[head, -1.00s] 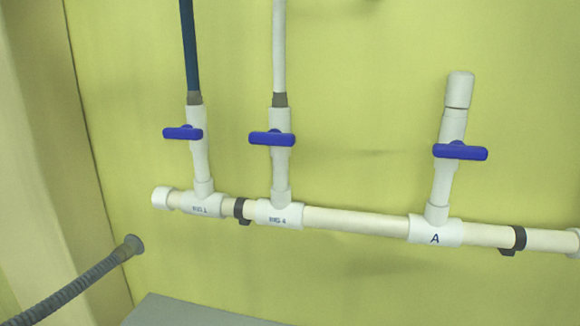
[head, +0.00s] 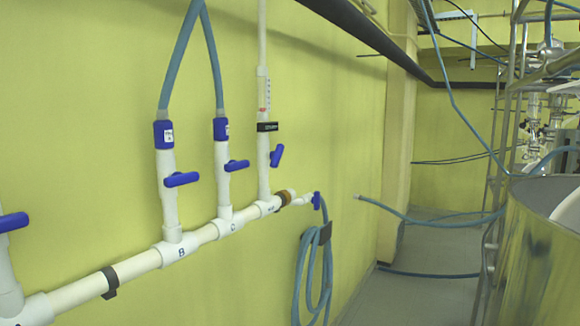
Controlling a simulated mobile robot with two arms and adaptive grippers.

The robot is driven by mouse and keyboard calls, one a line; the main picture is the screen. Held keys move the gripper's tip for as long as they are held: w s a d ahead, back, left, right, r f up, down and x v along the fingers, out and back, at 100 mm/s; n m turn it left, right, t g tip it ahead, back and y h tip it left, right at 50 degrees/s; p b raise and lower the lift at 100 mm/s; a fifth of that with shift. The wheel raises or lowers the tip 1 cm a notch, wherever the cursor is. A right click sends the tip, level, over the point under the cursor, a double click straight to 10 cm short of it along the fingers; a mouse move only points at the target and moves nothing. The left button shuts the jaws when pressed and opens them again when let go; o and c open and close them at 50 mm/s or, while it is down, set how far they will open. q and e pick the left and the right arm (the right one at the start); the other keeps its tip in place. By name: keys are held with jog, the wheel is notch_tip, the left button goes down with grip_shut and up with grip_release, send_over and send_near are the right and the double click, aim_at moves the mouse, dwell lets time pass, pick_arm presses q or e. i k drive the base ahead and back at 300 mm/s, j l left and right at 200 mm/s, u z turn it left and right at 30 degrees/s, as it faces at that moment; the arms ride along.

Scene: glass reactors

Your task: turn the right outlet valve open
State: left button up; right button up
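White pipework runs along the yellow wall in the head view, with several blue-handled valves. One blue handle (head: 181,179) sits on the riser above label B, crosswise to its pipe. Another handle (head: 236,165) on the riser above label C is also crosswise. A third handle (head: 276,156) on the thin riser is tilted, closer to its pipe's line. A small blue valve handle (head: 316,201) is at the pipe's right end, above a coiled hose. I cannot tell which one is the right outlet valve. Neither gripper is in view.
A blue hose coil (head: 313,270) hangs on the wall. A shiny metal vessel (head: 540,250) and a metal frame stand at the right. Grey floor (head: 410,295) lies between wall and vessel, with a blue hose (head: 430,222) crossing the space.

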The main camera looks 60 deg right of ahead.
aim_at(233, 165)
jog(key=z, duration=1.6)
